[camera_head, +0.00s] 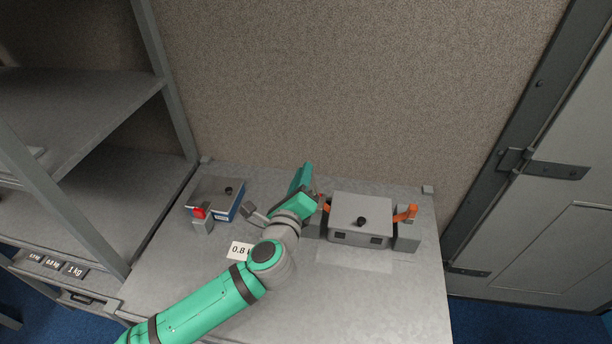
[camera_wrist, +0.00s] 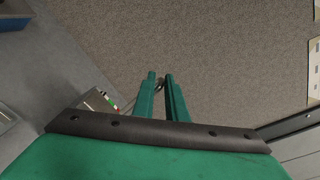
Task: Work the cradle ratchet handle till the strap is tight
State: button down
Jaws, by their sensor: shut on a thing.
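The grey cradle box (camera_head: 360,215) with a black knob on top sits on the bench. Orange strap pieces show at its left side (camera_head: 327,209) and right side (camera_head: 406,213), over grey end blocks. Whether the strap is slack or tight cannot be told. My gripper (camera_head: 308,170) is just left of the box, its green fingers pointing up and away. In the wrist view the fingers are close together on a thin greyish bar, which looks like the ratchet handle (camera_wrist: 160,85). My gripper and wrist hide most of the handle and ratchet in the head view.
A blue-sided box (camera_head: 228,212) with a red part and small grey block stands at the bench's left. A white "0.8" card (camera_head: 239,250) lies by my arm. Shelving (camera_head: 80,110) stands left, a wall behind, a grey door (camera_head: 550,210) right. The front right bench is clear.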

jog(key=shift+s+d+f, duration=0.15)
jog(key=shift+d+f, duration=0.15)
jog(key=shift+d, duration=0.05)
jog(key=c, duration=1.9)
grip_release()
jog(key=shift+o, duration=0.2)
jog(key=shift+a+r, duration=0.1)
jog(key=shift+a, duration=0.1)
